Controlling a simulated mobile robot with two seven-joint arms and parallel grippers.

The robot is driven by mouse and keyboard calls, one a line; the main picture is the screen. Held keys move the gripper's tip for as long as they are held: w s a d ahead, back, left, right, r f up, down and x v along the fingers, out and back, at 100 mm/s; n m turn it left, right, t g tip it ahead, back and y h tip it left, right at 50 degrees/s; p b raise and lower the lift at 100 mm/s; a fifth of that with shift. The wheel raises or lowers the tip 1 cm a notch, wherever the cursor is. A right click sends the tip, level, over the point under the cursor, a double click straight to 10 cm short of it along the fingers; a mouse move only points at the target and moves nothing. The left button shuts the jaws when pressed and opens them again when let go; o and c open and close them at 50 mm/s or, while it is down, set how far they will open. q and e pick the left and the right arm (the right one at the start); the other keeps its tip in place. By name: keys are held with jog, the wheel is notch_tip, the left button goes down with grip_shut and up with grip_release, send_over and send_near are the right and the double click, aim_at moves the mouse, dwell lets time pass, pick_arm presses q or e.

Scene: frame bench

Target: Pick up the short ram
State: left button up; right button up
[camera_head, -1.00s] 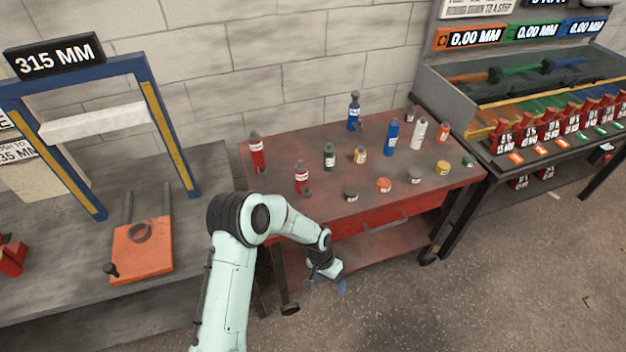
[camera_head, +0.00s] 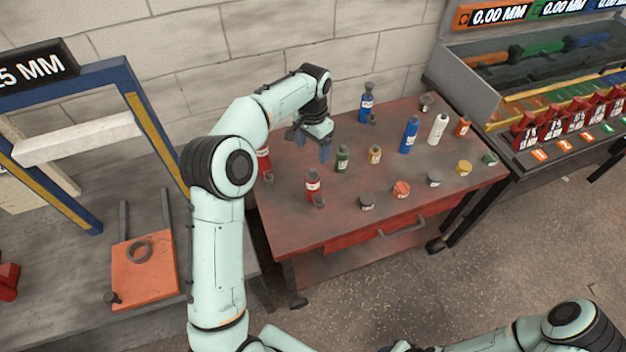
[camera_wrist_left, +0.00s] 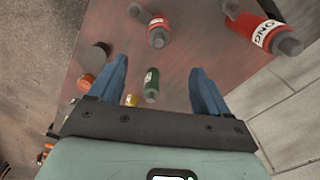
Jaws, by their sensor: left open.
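Two red cylinders stand on the red table (camera_head: 290,225). The shorter one (camera_head: 313,187) is near the front left; its label is too small to read, and it looks like the short ram. It also shows at the top of the left wrist view (camera_wrist_left: 158,31). The longer one (camera_head: 264,164) is partly hidden behind my left arm; its label in the left wrist view ends in "ONG" (camera_wrist_left: 266,33). My left gripper (camera_head: 312,146) is open and empty above the table, behind the shorter red cylinder. Its fingers (camera_wrist_left: 158,70) point down. My right gripper is out of view.
A green bottle (camera_head: 342,160) and a yellow one (camera_head: 375,154) stand close to the left gripper. Blue bottles (camera_head: 410,135), a white bottle (camera_head: 438,129) and low round tins (camera_head: 401,189) fill the right side. A blue press frame (camera_head: 150,125) stands left.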

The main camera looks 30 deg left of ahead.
aim_at(312, 170)
pick_arm(q)
jog(key=f, duration=0.4)
jog(key=s+f, duration=0.1)
jog(key=f, duration=0.1)
jog(key=shift+d+f+b, duration=0.15)
jog(key=shift+d+b, duration=0.05)
jog(key=shift+b, duration=0.2)
jog(key=shift+w+f, duration=0.2)
jog(key=shift+f, duration=0.8)
notch_tip(312, 170, down, 4)
jog(key=shift+a+f, duration=0.15)
jog(key=shift+f, duration=0.05)
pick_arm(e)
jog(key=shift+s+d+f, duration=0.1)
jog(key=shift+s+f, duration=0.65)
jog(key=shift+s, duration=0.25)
pick_arm(q)
grip_shut()
jog(key=shift+w+r, duration=0.1)
jog(key=shift+r, duration=0.05)
